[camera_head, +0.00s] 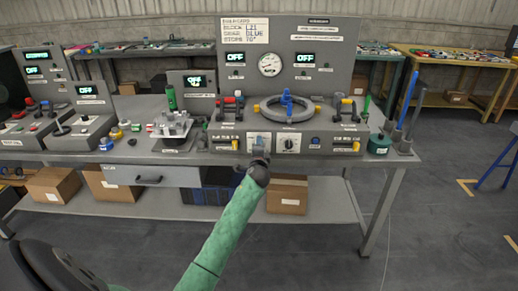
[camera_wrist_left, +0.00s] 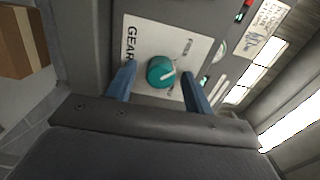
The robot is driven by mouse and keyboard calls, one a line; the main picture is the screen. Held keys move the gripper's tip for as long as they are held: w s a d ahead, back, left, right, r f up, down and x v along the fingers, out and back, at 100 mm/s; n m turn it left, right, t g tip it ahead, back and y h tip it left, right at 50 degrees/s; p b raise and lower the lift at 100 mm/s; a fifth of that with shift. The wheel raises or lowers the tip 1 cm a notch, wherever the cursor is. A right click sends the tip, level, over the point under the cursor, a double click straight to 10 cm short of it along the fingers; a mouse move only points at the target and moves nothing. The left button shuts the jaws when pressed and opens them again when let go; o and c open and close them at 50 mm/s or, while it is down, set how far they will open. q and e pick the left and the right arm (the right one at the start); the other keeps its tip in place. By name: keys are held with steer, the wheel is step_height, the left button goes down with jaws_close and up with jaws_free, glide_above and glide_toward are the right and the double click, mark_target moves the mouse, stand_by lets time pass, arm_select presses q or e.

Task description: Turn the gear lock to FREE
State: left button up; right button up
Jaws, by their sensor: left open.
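The gear lock is a teal round knob (camera_wrist_left: 160,72) on a white plate (camera_wrist_left: 136,42), with "GEAR" readable along the plate's left side in the left wrist view. A pale pointer line on the knob points to the right and slightly up there. The small position marks are too blurred to read. My left gripper (camera_wrist_left: 158,76) is open, with one blue finger on each side of the knob and visible gaps between. My right gripper is not in view.
A black dial (camera_head: 290,143) sits just right of the gear lock. Above are a grey ring with a blue handle (camera_head: 287,104), a gauge (camera_head: 270,64) and displays reading OFF. A clamp-like metal fixture (camera_head: 173,128) stands to the left, blue rods (camera_head: 407,98) to the right.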

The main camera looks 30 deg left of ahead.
arm_select(q)
steer(key=b+v, duration=0.1)
steer(key=v, duration=0.6)
steer(key=shift+s+d, duration=0.2)
steer(key=shift+s, duration=0.1)
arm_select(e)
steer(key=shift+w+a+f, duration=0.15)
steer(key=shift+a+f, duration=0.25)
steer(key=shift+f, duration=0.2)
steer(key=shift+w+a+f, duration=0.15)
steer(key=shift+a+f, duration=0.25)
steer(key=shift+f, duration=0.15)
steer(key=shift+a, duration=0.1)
